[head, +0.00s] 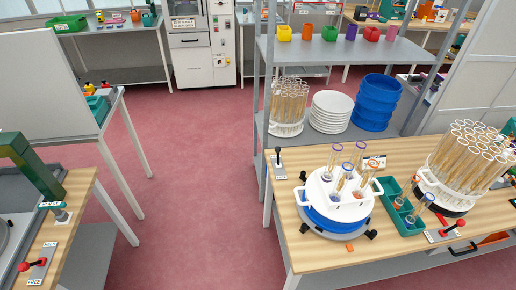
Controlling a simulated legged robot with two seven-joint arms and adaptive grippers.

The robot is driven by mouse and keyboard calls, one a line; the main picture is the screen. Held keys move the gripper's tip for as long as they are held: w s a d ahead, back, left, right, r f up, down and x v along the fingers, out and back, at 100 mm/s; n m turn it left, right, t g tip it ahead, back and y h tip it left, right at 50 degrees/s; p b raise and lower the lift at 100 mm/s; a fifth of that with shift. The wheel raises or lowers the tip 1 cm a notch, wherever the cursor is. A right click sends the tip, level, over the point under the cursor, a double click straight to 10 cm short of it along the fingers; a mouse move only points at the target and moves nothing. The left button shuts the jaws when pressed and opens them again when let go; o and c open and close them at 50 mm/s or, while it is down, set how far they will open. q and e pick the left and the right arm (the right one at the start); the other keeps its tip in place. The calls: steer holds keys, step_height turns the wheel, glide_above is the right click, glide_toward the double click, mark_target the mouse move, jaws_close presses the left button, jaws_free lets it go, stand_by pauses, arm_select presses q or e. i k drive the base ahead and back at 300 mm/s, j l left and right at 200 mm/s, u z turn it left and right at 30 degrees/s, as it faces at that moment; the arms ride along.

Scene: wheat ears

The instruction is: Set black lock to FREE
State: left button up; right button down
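A lever with a black knob (278,150) stands upright on a small pale plate (280,173) at the left end of the wooden table on the right. It looks like the black lock. Its plate's lettering is too small to read, so I cannot tell its setting. Neither of my grippers is in view.
The wooden table (290,242) also carries a white-and-blue round holder (318,217) with tubes, a teal rack (401,217) and a red-knobbed lever (461,223). Another red-knobbed lever (38,263), by a FREE label, is at lower left. Red floor (195,200) lies open between.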

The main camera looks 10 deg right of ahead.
mark_target(277, 149)
steer(key=i+j+z, duration=0.1)
steer(key=i+j, duration=0.15)
steer(key=i+j+z, duration=0.1)
steer(key=i+j, duration=0.15)
steer(key=j, duration=0.2)
steer(key=i+j+z, duration=0.1)
steer(key=j, duration=0.25)
steer(key=i+j+z, duration=0.15)
steer(key=i+j, duration=0.15)
steer(key=j, duration=0.1)
